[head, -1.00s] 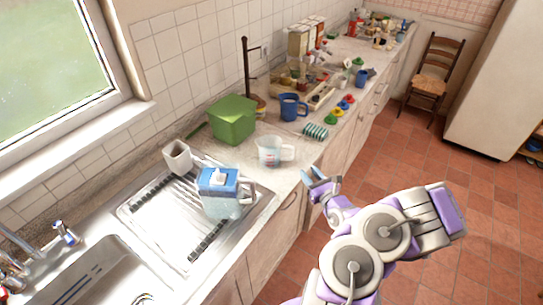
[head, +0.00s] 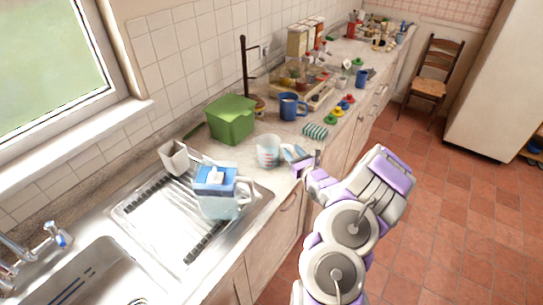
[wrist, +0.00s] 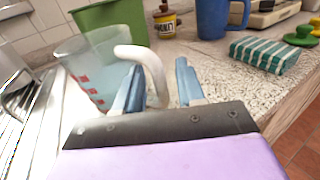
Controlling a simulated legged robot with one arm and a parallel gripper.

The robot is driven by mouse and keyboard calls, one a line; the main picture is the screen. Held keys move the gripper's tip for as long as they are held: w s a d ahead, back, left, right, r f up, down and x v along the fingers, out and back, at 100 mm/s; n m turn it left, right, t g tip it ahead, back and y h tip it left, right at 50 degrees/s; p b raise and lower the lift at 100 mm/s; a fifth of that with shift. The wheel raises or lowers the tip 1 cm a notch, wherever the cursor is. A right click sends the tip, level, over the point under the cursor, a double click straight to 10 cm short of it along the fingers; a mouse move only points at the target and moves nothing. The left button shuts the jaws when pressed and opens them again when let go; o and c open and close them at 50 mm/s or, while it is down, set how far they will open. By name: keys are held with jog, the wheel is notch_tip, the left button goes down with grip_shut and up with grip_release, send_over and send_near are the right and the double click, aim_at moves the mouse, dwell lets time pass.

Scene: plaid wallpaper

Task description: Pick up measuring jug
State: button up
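The measuring jug (head: 268,151) is clear with red markings and a white handle. It stands upright on the counter beside the draining board. In the wrist view the jug (wrist: 92,72) is at the left, with its white handle (wrist: 150,70) reaching between the two blue fingers. My gripper (head: 300,157) is at the right of the jug, at the counter's front edge. In the wrist view my gripper (wrist: 160,82) is open, the left finger near or overlapping the handle and the right finger apart from it. Whether a finger touches the jug I cannot tell.
A green bin (head: 231,118), a blue mug (head: 290,106) and a striped sponge (head: 315,131) are behind the jug.

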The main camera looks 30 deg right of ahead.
jog(key=shift+w, duration=0.25)
jog(key=shift+c, duration=0.4)
grip_shut()
